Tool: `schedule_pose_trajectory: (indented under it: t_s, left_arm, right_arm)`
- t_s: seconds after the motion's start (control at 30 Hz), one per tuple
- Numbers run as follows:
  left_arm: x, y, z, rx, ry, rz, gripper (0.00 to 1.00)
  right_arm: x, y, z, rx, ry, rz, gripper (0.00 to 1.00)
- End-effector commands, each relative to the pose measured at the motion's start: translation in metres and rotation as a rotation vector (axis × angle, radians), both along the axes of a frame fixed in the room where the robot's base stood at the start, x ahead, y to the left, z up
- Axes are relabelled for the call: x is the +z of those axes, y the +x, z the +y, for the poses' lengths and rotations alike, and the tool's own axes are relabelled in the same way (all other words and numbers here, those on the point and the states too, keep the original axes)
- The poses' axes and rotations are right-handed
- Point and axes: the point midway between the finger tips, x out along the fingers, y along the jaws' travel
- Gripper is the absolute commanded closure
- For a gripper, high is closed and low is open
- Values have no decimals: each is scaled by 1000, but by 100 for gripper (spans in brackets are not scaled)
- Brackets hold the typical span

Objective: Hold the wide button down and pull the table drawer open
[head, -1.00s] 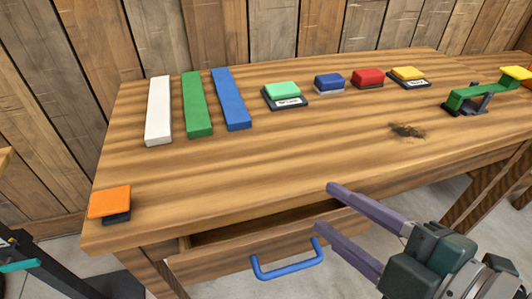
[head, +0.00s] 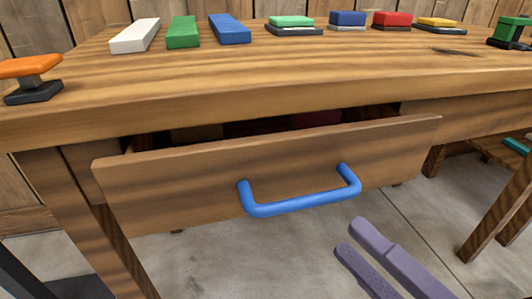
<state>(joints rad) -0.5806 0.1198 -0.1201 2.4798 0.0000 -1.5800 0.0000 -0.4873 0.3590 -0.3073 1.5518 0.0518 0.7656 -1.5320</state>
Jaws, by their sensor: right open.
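The table drawer (head: 190,185) stands part way open, with a dark gap behind its front and some dark red shapes inside. Its blue bar handle (head: 300,204) is free. My right gripper (head: 349,236) is open and empty, its two purple fingers just below the handle's right end in the picture and apart from it. An orange button with a broad cap (head: 30,66) stands on a stem over a black base at the table's left corner. Its cap is up, with nothing on it. My left gripper is not in view.
On the wooden table (head: 250,75) lie white (head: 135,36), green (head: 183,32) and blue (head: 229,29) bars. Mint (head: 291,21), blue (head: 347,19), red (head: 391,20) and yellow (head: 439,23) blocks stand to their right. The floor before the drawer looks clear.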

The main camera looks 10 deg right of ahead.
Motion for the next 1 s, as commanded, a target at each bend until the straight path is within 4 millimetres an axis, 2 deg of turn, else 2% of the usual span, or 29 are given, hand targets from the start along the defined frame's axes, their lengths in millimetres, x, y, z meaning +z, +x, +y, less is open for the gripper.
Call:
schedule_pose_trajectory:
  t_s: [0.2,0.4,0.77,1.0]
  left_arm:
    - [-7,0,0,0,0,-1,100]
    - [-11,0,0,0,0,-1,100]
    - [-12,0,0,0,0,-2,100]
    - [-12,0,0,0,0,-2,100]
  right_arm:
    - [8,40,18,0,2,-6,53]
    - [12,63,29,-1,1,0,53]
    - [13,69,32,0,0,1,53]
    - [13,69,32,0,0,1,79]
